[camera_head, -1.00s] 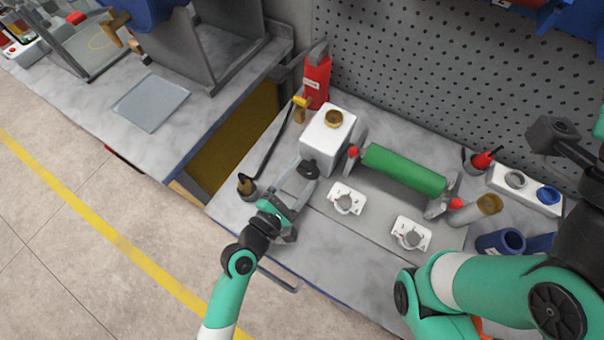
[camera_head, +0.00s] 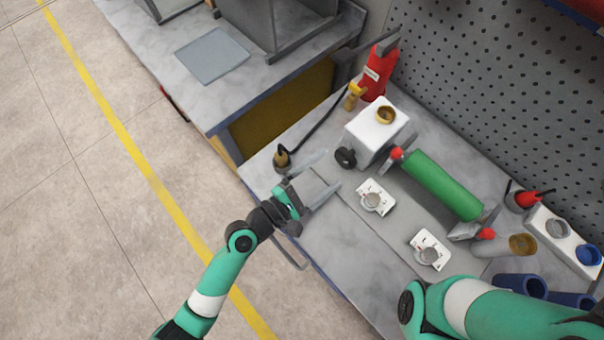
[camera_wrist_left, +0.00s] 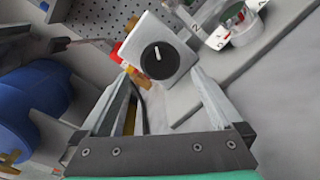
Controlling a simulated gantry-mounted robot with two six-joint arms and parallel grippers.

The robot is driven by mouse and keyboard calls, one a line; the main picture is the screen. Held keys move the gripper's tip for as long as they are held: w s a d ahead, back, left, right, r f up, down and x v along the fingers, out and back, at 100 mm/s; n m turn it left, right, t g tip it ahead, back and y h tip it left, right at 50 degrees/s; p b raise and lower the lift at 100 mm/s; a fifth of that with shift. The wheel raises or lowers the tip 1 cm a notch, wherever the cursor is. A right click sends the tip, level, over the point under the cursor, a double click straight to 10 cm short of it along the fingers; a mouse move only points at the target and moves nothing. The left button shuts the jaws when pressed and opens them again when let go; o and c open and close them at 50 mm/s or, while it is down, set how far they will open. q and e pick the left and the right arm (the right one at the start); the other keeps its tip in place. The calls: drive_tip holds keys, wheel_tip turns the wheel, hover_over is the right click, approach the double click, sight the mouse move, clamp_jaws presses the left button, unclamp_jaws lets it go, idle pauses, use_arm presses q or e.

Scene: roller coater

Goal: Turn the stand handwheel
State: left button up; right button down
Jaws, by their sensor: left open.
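A black round handwheel (camera_head: 345,157) sits on the side of a white box-shaped stand (camera_head: 372,132) with a brass ring on top. In the left wrist view the handwheel (camera_wrist_left: 160,60) faces me as a black disc with a short white mark. My left gripper (camera_head: 331,174) is open and empty, its two long grey fingers pointing toward the stand. The handwheel lies beyond the fingertips, roughly between them in the wrist view, and looks apart from them. Only a link of my right arm shows at the lower right; its gripper is out of view.
A green roller (camera_head: 441,184) with red end knobs stands right of the box. Two white dial plates (camera_head: 374,198) (camera_head: 430,250) lie in front of it. A red bottle (camera_head: 377,72) stands behind; a brass-topped cable fitting (camera_head: 282,158) is left.

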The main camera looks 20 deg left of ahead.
use_arm(q)
drive_tip(key=v, duration=0.7)
drive_tip(key=shift+s, duration=0.15)
